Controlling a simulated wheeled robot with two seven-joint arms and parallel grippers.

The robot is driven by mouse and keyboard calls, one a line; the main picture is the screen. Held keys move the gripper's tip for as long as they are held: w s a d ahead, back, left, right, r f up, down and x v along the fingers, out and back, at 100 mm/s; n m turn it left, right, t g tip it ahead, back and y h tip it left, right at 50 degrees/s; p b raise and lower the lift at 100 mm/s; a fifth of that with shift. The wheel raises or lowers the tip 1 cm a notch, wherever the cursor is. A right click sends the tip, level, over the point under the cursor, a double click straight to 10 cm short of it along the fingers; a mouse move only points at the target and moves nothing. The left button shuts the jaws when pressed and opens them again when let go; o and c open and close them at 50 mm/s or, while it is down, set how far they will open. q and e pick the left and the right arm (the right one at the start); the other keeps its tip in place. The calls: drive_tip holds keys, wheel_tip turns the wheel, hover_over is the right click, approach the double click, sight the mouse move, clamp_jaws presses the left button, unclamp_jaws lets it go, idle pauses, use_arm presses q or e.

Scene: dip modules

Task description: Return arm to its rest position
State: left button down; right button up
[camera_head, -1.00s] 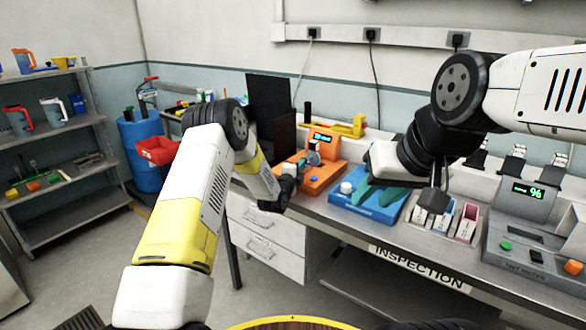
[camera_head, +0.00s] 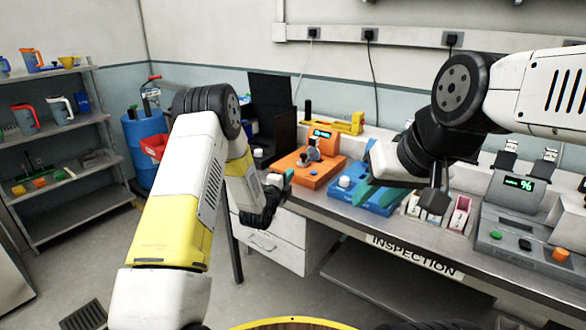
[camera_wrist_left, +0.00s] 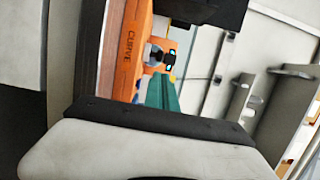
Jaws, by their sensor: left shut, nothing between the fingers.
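My left arm comes in from the left, bent at a high elbow. Its gripper (camera_head: 287,176) has teal fingertips, shut and empty, near the bench's front edge beside the orange device (camera_head: 318,172). In the left wrist view the teal fingers (camera_wrist_left: 162,92) are together, with the orange device (camera_wrist_left: 130,50), marked CURVE, beyond them. My right arm reaches in from the right. Its gripper (camera_head: 368,190), with teal fingers, hangs in front of the blue device (camera_head: 385,203). Its finger gap is not clear.
The bench (camera_head: 345,216) carries small bins (camera_head: 459,218) and a grey tester (camera_head: 520,212) with a green display. A black panel (camera_head: 270,105) and a yellow tool (camera_head: 345,124) stand behind. A shelf rack (camera_head: 75,215) and blue barrel (camera_head: 140,130) are at left. Floor between rack and bench is open.

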use_arm(q)
drive_tip(key=shift+v, duration=0.85)
drive_tip(key=s+a+r+n+g+y, duration=0.2)
drive_tip(key=s+a+r+n, duration=0.3)
drive_tip(key=r, duration=0.4)
drive_tip(key=s+a+r+n+g+y, duration=0.2)
drive_tip(key=s+a+r+n+g, duration=0.15)
drive_tip(key=s+r+n, duration=0.4)
drive_tip(key=s+a+r+n+g, duration=0.2)
drive_tip(key=s+n, duration=0.2)
drive_tip(key=s, duration=1.1)
drive_tip(key=s+a+r+n+g, duration=0.1)
drive_tip(key=s+n, duration=0.4)
drive_tip(key=s, duration=1)
drive_tip(key=shift+a+r+g, duration=0.4)
drive_tip(key=shift+r+g, duration=0.3)
drive_tip(key=shift+g, duration=0.35)
